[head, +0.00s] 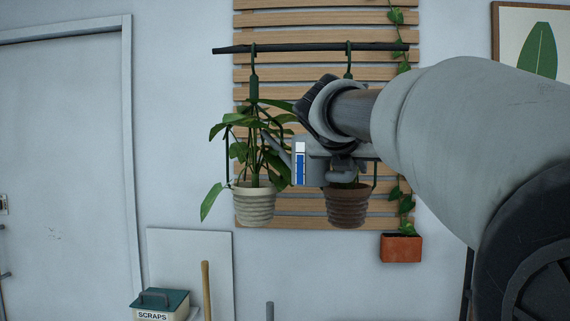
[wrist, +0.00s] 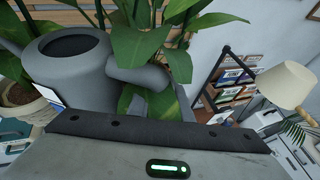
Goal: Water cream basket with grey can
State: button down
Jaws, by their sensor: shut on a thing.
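The cream basket (head: 254,205) hangs on the left from a dark rail, with a leafy green plant in it. The grey can (head: 316,170) is in the air to its upper right, roughly upright, with a blue-and-white strip on its side. Its spout (head: 279,146) points up and left into the leaves of the cream basket's plant. My gripper (head: 342,167) is shut on the can at its right side. In the wrist view the can (wrist: 72,75) shows its dark top opening, and the cream basket (wrist: 38,113) is partly hidden behind it. No water shows.
A brown basket (head: 348,207) hangs behind and below the can. A terracotta pot (head: 401,249) with a trailing vine is at lower right. The dark rail (head: 300,48) runs above. A scraps bin (head: 158,305) stands below left. The wrist view shows a shelf (wrist: 232,85) and lamp (wrist: 286,84).

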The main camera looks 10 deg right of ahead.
aim_at(356, 176)
jog(key=shift+n+g+h, duration=0.5)
jog(key=shift+n+h, duration=0.1)
jog(key=shift+n, duration=0.3)
jog(key=shift+s+d+f+b, duration=0.1)
jog(key=shift+s+d+f, duration=0.05)
jog(key=shift+f, duration=0.5)
jog(key=shift+s+d+f+b, duration=0.1)
jog(key=shift+s+f, duration=0.05)
jog(key=shift+f, duration=0.55)
jog(key=shift+s+d+f+b, duration=0.1)
jog(key=shift+s+d+f, duration=0.05)
jog(key=shift+f, duration=0.5)
jog(key=shift+s+a+r+p, duration=0.1)
jog(key=shift+r+p, duration=0.45)
jog(key=shift+p, duration=0.45)
jog(key=shift+f, duration=0.15)
